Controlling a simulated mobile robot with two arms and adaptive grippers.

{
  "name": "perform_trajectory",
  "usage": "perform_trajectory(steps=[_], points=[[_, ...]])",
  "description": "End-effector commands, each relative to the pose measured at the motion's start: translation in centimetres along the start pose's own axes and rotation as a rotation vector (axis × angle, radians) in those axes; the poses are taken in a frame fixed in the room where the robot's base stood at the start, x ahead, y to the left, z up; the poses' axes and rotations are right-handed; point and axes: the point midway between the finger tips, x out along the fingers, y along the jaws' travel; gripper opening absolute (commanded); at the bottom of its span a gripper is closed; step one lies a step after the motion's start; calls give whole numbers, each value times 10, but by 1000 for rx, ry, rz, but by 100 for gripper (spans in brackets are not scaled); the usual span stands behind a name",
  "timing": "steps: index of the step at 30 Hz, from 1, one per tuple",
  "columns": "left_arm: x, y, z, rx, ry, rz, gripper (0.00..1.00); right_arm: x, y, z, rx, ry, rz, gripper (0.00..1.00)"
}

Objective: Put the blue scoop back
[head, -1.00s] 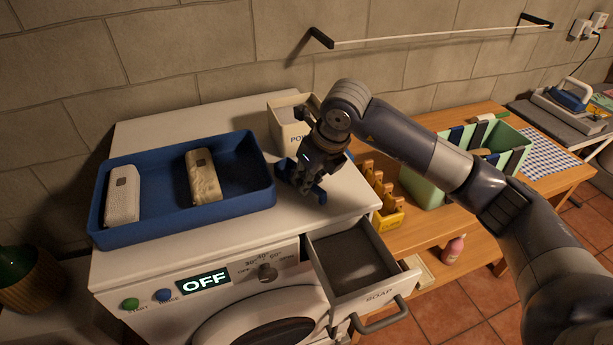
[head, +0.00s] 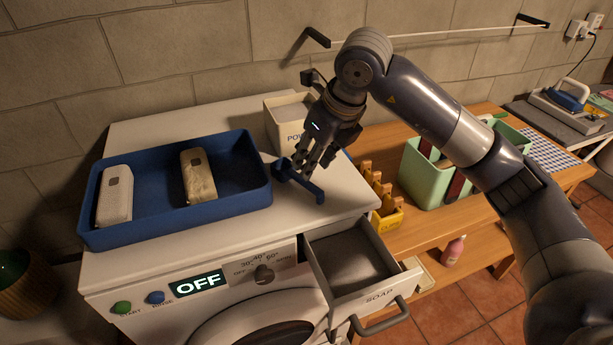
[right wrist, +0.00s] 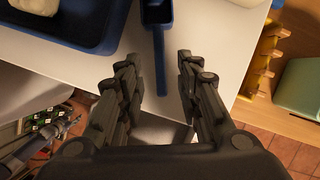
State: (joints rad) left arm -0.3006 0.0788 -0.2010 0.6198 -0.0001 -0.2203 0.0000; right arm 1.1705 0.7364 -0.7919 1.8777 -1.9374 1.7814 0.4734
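The blue scoop (head: 304,184) lies on the white washing machine top, in front of the white powder box (head: 280,122), with its handle toward the front right. My right gripper (head: 316,168) is just above the scoop, pointing down. In the right wrist view its fingers (right wrist: 158,60) are spread apart, and the scoop's handle (right wrist: 159,72) shows between them with gaps on both sides. The gripper hides part of the powder box and of the scoop in the head view. My left gripper is out of view.
A blue tray (head: 160,228) with two pale blocks stands left on the machine. The grey soap drawer (head: 392,277) is pulled out at the front. A yellow rack (head: 387,216) and a green bin (head: 425,180) stand on the wooden table at right.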

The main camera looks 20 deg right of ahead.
Motion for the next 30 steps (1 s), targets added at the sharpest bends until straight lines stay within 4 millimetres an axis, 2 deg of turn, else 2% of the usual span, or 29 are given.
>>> perform_trajectory(steps=[4,9,25,28,30], points=[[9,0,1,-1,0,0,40,-26,-1,0,0,-4,-2,33],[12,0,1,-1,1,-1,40,-43,0,0,1,-1,0,33],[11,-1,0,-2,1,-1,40,-47,0,0,1,1,0,33],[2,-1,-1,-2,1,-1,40,-55,0,4,1,0,0,33],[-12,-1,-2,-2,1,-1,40,-68,0,9,0,-1,0,33]])
